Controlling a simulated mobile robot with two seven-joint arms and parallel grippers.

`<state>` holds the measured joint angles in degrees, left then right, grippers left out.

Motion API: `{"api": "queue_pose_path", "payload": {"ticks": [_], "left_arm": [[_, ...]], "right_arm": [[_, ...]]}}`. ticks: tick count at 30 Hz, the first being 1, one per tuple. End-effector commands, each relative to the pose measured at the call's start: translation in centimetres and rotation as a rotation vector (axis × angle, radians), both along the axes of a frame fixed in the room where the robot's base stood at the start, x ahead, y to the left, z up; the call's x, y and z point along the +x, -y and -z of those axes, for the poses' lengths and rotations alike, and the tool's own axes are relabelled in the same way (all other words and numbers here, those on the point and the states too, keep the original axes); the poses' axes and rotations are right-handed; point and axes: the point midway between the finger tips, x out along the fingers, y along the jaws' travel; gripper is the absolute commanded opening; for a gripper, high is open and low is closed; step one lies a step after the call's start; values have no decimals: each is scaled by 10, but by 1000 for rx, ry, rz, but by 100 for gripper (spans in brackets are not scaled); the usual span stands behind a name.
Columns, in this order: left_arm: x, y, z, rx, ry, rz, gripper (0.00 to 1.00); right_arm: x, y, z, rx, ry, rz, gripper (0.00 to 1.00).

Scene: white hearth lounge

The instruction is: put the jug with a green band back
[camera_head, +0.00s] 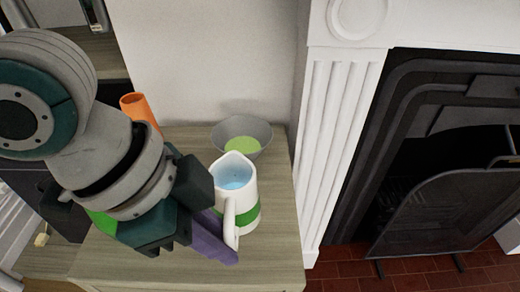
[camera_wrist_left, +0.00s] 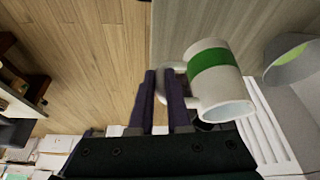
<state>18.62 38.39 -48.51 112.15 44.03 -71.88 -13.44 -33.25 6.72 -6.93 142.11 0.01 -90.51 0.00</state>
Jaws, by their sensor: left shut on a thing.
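The white jug with a green band (camera_head: 247,214) is upright at the right part of the wooden cabinet top, with pale blue inside. My left gripper (camera_head: 226,248) comes in from the left, its purple fingers at the jug's handle. In the left wrist view the jug (camera_wrist_left: 213,62) is beside the fingers (camera_wrist_left: 165,85), which are shut on its handle. I cannot tell whether the jug's base touches the top. My right gripper is not in view.
A grey bowl (camera_head: 258,132) with green inside stands just behind the jug. An orange cylinder (camera_head: 139,106) stands at the back left. A green thing (camera_head: 101,221) is partly hidden behind my gripper. The white fireplace surround (camera_head: 335,130) rises right of the cabinet top (camera_head: 275,255).

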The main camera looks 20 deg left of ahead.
Motion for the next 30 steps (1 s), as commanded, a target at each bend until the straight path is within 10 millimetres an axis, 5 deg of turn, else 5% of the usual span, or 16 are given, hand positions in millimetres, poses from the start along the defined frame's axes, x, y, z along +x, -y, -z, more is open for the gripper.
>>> {"api": "queue_pose_path", "payload": {"ticks": [11, 24, 25, 30], "left_arm": [[0, 0, 48, 0, 1, 0, 0], [1, 0, 54, -1, 3, -1, 0], [0, 0, 54, 0, 1, 0, 18], [0, 0, 53, 0, 1, 0, 38]], "right_arm": [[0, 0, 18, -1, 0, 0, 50], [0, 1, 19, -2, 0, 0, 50], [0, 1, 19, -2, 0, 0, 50], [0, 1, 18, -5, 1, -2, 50]]}}
